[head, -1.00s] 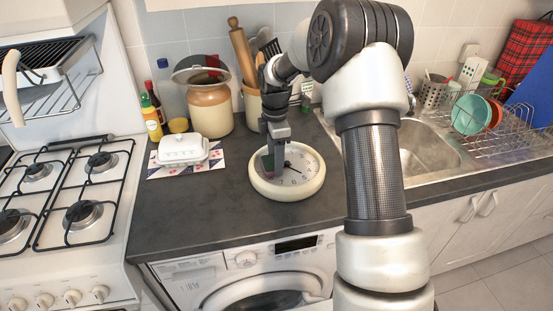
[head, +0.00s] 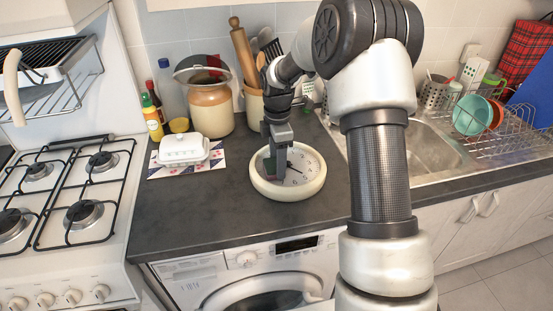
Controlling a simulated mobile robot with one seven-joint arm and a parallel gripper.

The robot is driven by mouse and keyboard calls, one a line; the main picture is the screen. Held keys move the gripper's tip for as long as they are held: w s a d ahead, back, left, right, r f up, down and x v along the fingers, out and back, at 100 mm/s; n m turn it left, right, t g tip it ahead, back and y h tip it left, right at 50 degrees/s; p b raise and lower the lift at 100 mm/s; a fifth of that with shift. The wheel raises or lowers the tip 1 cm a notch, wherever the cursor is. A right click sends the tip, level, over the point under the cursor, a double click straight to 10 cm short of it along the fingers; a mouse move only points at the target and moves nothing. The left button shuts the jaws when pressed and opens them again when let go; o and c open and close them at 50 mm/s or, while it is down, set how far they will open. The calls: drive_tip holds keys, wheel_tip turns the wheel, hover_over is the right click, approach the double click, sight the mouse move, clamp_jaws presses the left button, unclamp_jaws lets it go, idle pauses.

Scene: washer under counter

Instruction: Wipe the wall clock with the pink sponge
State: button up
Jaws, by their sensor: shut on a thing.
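The wall clock (head: 307,184), round with a cream rim and white face, lies face up on the dark counter above the washer. My gripper (head: 277,165) points down over the left part of the clock face. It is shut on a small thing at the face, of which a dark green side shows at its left. The pink sponge's colour is hard to make out, as the fingers cover most of the held thing. Whether it presses on the face cannot be told.
A white butter dish (head: 184,149) on a patterned mat stands left of the clock. A stoneware jar (head: 210,108) and utensil pot (head: 254,103) stand behind. The gas hob (head: 68,190) is left, the sink (head: 430,148) right. The counter's front left is clear.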

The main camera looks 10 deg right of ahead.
drive_tip(key=shift+s, duration=0.1)
idle(0.3)
wheel_tip(320, 180, up, 9)
drive_tip(key=p, duration=0.7)
idle(0.5)
